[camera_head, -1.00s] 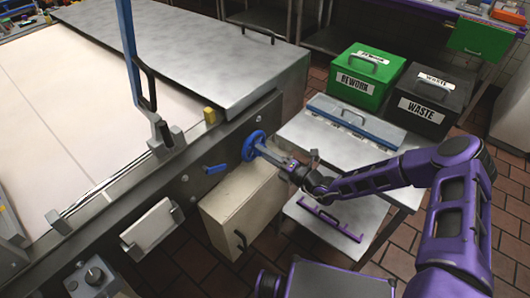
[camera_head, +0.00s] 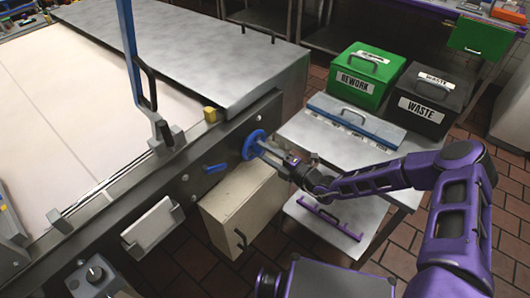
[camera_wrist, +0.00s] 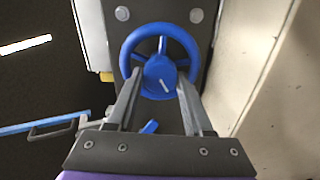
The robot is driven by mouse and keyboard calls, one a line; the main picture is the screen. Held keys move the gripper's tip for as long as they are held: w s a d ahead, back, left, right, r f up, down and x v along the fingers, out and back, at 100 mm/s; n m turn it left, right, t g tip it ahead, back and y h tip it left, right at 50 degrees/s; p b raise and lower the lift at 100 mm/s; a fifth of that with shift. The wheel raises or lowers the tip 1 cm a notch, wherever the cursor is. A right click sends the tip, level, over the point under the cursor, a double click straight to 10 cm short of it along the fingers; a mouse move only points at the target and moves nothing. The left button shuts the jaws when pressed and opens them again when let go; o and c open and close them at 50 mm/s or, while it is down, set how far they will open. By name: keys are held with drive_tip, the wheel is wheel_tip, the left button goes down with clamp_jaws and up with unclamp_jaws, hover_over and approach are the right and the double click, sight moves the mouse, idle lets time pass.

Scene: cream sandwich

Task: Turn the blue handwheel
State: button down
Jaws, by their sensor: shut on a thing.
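The blue handwheel (camera_head: 253,144) is mounted on the dark side panel of the large machine. In the wrist view the handwheel (camera_wrist: 160,60) fills the upper middle, with its rim, spokes and hub showing. My gripper (camera_head: 262,147) reaches it from the right. In the wrist view the two fingers of my gripper (camera_wrist: 160,80) lie on either side of the hub, their tips at the wheel. It is shut on the handwheel; the exact contact at the fingertips is partly hidden.
A blue lever (camera_head: 216,168) sits left of the wheel on the same panel. A beige box (camera_head: 240,205) is below it. A metal table (camera_head: 325,140) at right carries a green REWORK bin (camera_head: 365,85) and a black WASTE bin (camera_head: 428,105). Tiled floor shows at lower right.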

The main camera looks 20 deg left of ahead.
drive_tip(key=shift+c, duration=1.4)
unclamp_jaws()
drive_tip(key=v, duration=1.7)
drive_tip(key=shift+d, duration=0.2)
drive_tip(key=shift+s, duration=0.15)
